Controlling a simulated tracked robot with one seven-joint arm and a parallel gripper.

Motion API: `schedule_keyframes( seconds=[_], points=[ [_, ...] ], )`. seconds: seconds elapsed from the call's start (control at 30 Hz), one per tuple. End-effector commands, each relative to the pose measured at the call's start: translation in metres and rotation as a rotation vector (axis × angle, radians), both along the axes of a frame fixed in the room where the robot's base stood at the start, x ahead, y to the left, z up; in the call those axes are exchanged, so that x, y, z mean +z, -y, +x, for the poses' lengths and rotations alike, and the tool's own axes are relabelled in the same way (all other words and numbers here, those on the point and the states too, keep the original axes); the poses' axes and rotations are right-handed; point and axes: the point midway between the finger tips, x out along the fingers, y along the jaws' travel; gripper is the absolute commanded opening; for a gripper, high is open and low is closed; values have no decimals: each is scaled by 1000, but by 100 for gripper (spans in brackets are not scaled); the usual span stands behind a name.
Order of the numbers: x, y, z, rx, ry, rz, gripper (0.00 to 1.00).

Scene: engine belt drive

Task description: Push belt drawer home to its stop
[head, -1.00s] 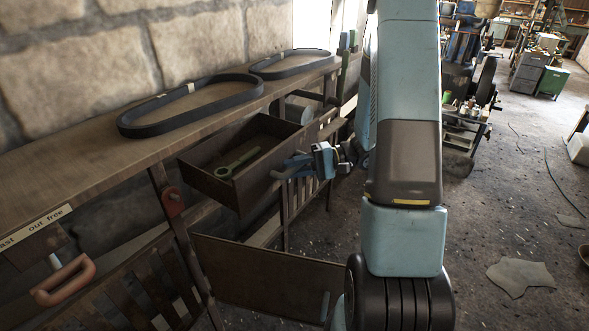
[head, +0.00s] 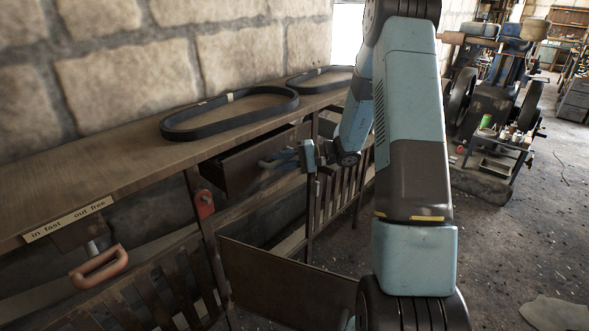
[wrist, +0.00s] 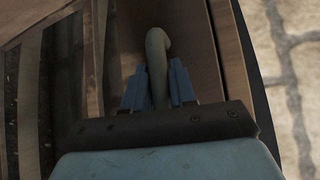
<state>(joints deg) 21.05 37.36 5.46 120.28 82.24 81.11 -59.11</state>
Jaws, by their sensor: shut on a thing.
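The brown belt drawer (head: 236,176) sits under the bench top in the head view. It stands partly out, and a narrow dark strip of its inside shows. My gripper (head: 284,160) is at the drawer's front, shut on its handle. In the wrist view the grey curved handle (wrist: 157,48) stands between the two blue fingers of my gripper (wrist: 158,82). The handle's lower part is hidden by the gripper body. I cannot see the drawer's stop or the contents of the drawer.
A black belt (head: 185,132) lies on the wooden bench top (head: 120,185), with a second belt (head: 318,82) farther back. A brown panel (head: 285,280) juts out below the drawer.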

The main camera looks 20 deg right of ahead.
Motion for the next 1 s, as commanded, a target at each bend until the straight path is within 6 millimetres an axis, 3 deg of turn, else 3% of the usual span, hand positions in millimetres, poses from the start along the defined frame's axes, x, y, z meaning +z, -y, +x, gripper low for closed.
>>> schedule_keyframes(
  seconds=[0.3,0.7,0.73,0.8,1.0],
  points=[
    [-4,-14,24,-3,-8,-4,0],
    [-3,-15,27,-5,-6,-5,0],
    [-3,-15,27,-5,-5,-5,27],
    [-3,-15,27,-4,-4,-4,31],
    [-2,-15,27,-4,-2,-2,31]
  ],
)
